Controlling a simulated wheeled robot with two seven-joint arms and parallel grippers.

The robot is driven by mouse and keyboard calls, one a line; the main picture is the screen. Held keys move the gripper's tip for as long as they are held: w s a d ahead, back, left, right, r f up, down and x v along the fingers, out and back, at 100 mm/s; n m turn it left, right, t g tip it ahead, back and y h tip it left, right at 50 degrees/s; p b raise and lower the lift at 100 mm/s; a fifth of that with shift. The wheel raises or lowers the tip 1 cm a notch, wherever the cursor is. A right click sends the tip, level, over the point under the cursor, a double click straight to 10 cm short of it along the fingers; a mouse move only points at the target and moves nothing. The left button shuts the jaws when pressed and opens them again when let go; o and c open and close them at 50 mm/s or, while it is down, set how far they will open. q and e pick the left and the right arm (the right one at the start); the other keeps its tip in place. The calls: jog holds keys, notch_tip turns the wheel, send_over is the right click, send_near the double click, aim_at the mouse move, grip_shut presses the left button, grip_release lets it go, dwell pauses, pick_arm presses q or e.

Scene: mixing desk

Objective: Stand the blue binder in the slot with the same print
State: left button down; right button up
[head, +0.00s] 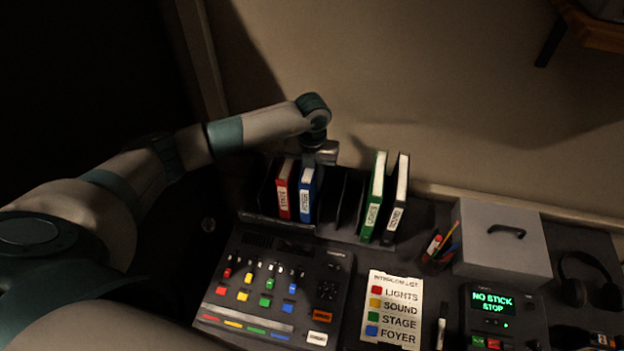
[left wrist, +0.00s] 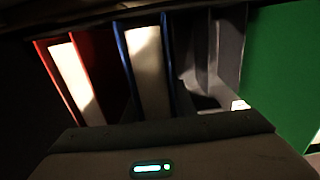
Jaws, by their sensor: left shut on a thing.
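The blue binder (head: 306,194) stands upright in the rack (head: 276,222), just right of the red binder (head: 284,190). Its white label reads FOYER. My left gripper (head: 314,161) is at its top end and shut on it. The binder's blue covers and pale pages (left wrist: 148,68) also show in the left wrist view, beyond the gripper body (left wrist: 160,150); the fingertips are hidden there. I cannot tell whether the binder's lower edge rests on the rack floor. Slot prints are too dark to read. My right gripper is not in view.
Empty slots (head: 342,196) lie between the blue binder and the green binder (head: 372,196). A black binder (head: 397,198) marked SOUND stands at the right. The mixing desk (head: 272,290), pen holder (head: 437,256), intercom list (head: 392,308) and grey box (head: 502,243) surround the rack.

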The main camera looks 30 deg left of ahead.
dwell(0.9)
pick_arm(q)
jog(key=shift+f+b, duration=0.25)
jog(key=shift+b, duration=0.1)
jog(key=c, duration=1.4)
grip_release()
notch_tip(320, 180, up, 16)
jog(key=b, duration=0.6)
jog(key=shift+r, duration=0.75)
